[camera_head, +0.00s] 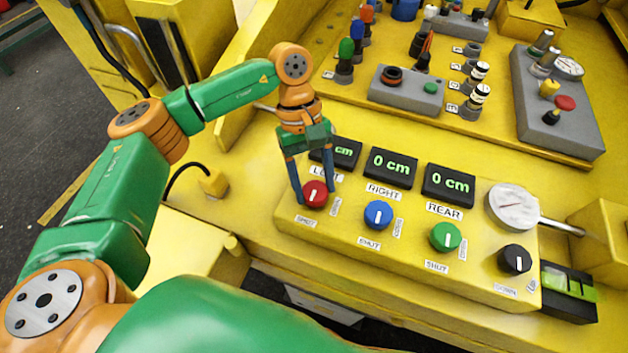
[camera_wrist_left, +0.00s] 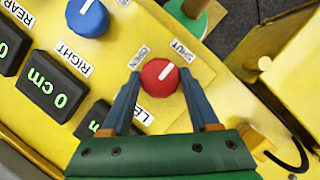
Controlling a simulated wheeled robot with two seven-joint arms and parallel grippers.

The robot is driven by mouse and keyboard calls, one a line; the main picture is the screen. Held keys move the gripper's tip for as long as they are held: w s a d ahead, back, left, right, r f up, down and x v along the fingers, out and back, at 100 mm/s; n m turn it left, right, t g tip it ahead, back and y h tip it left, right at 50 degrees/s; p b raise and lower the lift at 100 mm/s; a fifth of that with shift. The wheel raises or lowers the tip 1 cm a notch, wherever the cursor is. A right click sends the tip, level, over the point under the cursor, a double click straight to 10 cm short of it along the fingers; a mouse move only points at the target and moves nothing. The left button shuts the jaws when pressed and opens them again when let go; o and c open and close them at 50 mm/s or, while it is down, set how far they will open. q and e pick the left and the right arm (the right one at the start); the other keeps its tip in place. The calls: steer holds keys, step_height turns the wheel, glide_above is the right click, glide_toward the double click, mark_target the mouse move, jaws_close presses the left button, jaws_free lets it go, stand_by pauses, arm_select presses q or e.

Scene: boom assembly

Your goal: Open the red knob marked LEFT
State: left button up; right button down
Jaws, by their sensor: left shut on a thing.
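The red knob (camera_head: 315,194) sits on the yellow control panel (camera_head: 470,278) below the LEFT label, which my gripper partly covers. My left gripper (camera_head: 312,197) points down at the red knob with one finger on each side of it, shut on it. In the left wrist view the red knob (camera_wrist_left: 160,77) lies between the fingertips of my left gripper (camera_wrist_left: 161,86). Its white mark points toward the SHUT label (camera_wrist_left: 184,50); the OPEN label (camera_wrist_left: 139,57) is beside it. My right gripper is not in view.
A blue knob (camera_head: 379,214), a green knob (camera_head: 445,236) and a black knob (camera_head: 514,258) stand to the right on the same panel. Digital displays (camera_head: 390,168) stand behind the knobs.

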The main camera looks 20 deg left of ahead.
arm_select(q)
steer(key=shift+f+n+h+b, duration=0.2)
steer(key=shift+n+h+b, duration=0.1)
steer(key=shift+n+b, duration=0.5)
steer(key=n+t+b, duration=0.1)
steer(key=n+b, duration=0.2)
steer(key=b, duration=0.1)
steer(key=n+t+b, duration=0.2)
steer(key=n+b, duration=0.2)
steer(key=shift+s+a+f+n+h, duration=0.1)
steer(key=shift+s+a+n+h, duration=0.1)
steer(key=shift+n+h, duration=0.15)
steer(key=n+t+b, duration=0.2)
steer(key=n+b, duration=0.1)
steer(key=n, duration=0.1)
steer(key=shift+s+d+n, duration=0.1)
steer(key=shift+n, duration=0.15)
steer(key=shift+s+r+n+t+y+b, duration=0.15)
steer(key=shift+n+t+y+b, duration=0.15)
steer(key=shift+n+b, duration=0.5)
steer(key=shift+w+r+n+t+y+b, duration=0.1)
steer(key=shift+n+t+y+b, duration=0.25)
steer(key=shift+n, duration=0.85)
steer(key=o, duration=1.4)
steer(key=shift+c, duration=0.2)
